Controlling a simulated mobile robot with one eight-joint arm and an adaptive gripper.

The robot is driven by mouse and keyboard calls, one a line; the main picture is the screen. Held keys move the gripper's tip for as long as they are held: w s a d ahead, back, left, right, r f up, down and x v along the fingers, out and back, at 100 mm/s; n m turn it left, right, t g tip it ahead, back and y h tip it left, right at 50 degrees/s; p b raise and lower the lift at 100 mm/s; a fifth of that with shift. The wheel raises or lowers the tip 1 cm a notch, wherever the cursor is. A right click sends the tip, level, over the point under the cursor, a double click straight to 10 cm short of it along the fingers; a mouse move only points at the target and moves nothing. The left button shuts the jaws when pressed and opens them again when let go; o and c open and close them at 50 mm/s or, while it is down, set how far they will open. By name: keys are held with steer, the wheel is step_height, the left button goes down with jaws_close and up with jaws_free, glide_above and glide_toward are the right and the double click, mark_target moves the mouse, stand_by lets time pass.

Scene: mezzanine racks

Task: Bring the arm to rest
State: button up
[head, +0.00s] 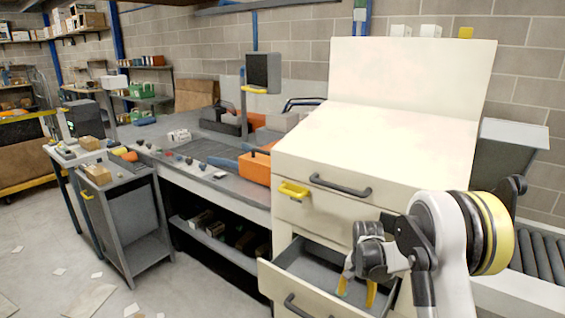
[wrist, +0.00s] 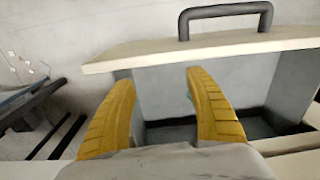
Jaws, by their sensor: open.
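My gripper (head: 357,290) is at the lower right of the head view, with its yellow fingers over an open drawer (head: 312,264) of the cream cabinet. In the wrist view my gripper (wrist: 160,92) shows two yellow fingers spread apart with nothing between them. The drawer's grey inside (wrist: 165,80) and its front edge with a dark handle (wrist: 226,12) lie beyond the fingers. Something small and greenish shows beside the right finger, too little to name. The fingers partly hide the drawer floor.
The cream cabinet (head: 390,135) has a closed upper drawer with a dark handle (head: 340,186) and a yellow latch (head: 293,190). A workbench (head: 215,180) with an orange case (head: 257,167) stands to its left. A roller conveyor (head: 540,255) is at the right. Open floor lies at the lower left.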

steer(key=s+a+r+n+t, duration=0.15)
steer(key=s+r, duration=0.35)
steer(key=r, duration=0.6)
steer(key=s+a+r+n+t, duration=0.15)
steer(key=s+r, duration=0.35)
steer(key=r, duration=0.5)
steer(key=s+r+n+t, duration=0.1)
steer(key=s+r+t, duration=0.1)
steer(key=s, duration=0.7)
steer(key=s+a+r+n+t, duration=0.1)
steer(key=s+r+n, duration=0.1)
steer(key=s, duration=0.7)
steer(key=shift+r+t, duration=0.3)
steer(key=shift+t, duration=0.1)
